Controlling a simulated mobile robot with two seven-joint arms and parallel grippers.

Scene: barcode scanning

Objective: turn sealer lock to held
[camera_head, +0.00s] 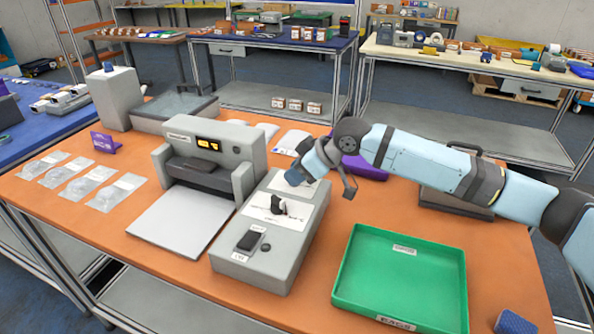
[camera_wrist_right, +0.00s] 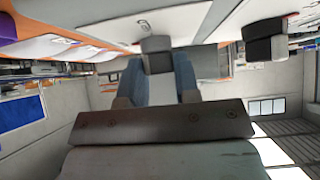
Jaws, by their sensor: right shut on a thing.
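The grey control box (camera_head: 232,266) stands on the orange table beside the grey sealer (camera_head: 215,147). My right gripper (camera_head: 294,176) is at the box's far end, low over a white label. It is shut on the sealer lock, which the gripper hides in the head view. In the right wrist view a dark knob-like part (camera_wrist_right: 156,44), which I take for the lock, sits at the tips of the right gripper (camera_wrist_right: 160,75). Its setting cannot be read. A black knob (camera_head: 278,206) on a white plate and a dark rocker switch (camera_head: 250,240) sit nearer on the box. My left gripper is not in view.
A green tray (camera_head: 400,275) lies right of the box. Several clear bags (camera_head: 115,192) lie at the left, near a purple stand (camera_head: 103,141). A dark flat device (camera_head: 455,203) lies under my right arm.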

